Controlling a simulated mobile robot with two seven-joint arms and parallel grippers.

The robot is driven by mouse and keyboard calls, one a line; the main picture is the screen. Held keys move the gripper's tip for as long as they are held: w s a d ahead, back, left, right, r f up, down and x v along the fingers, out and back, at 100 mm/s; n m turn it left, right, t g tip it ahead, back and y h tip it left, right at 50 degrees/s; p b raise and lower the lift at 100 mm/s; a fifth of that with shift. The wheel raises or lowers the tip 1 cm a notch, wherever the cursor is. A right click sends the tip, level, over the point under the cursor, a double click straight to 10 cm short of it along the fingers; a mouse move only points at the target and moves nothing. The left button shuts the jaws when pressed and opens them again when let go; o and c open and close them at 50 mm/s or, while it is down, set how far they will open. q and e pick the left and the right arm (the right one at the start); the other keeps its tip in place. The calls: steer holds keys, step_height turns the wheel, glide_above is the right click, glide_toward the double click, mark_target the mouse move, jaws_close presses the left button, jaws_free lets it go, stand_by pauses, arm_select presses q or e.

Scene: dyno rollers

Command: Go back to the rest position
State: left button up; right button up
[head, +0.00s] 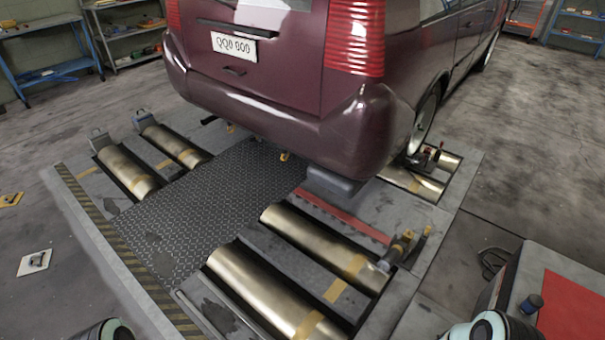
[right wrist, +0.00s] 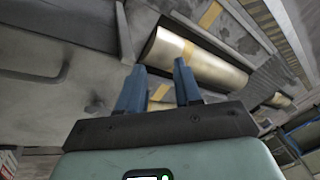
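My right gripper (right wrist: 160,68) shows in the right wrist view with its two blue fingers apart and nothing between them. A brass-coloured roller (right wrist: 195,57) lies beyond the fingertips. In the head view only rounded parts of my two arms show at the bottom left and bottom right edges. Neither gripper's fingers show there, and my left gripper is out of view. A dark red van (head: 270,90) stands over the dyno platform (head: 205,205). Brass rollers (head: 325,245) lie in the platform on both sides of its patterned metal plate.
A grey cabinet (head: 540,265) with a red mat (head: 575,305) stands at the lower right, close to my right arm. A blue workbench (head: 45,30) and shelves (head: 130,30) stand at the back left. Bare floor (head: 500,150) lies right of the van.

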steer(key=s+a+f+m+h, duration=0.1)
steer(key=s+a+m, duration=0.1)
steer(key=s+m, duration=0.4)
arm_select(q)
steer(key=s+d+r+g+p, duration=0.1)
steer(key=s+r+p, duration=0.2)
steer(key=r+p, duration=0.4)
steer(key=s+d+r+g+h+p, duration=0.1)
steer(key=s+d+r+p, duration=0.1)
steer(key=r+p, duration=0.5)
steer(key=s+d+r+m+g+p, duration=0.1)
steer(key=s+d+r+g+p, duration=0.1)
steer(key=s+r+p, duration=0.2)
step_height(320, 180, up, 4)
steer(key=p, duration=0.3)
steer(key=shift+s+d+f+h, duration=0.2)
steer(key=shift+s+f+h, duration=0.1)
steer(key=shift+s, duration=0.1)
arm_select(e)
steer(key=s+a+r+n+g+y, duration=0.1)
steer(key=s+r, duration=0.4)
steer(key=r, duration=0.5)
steer(key=s+a+r+n+g, duration=0.1)
steer(key=s+a+r, duration=0.3)
steer(key=r, duration=0.7)
steer(key=shift+s+g+y, duration=0.4)
steer(key=shift+s+g, duration=0.2)
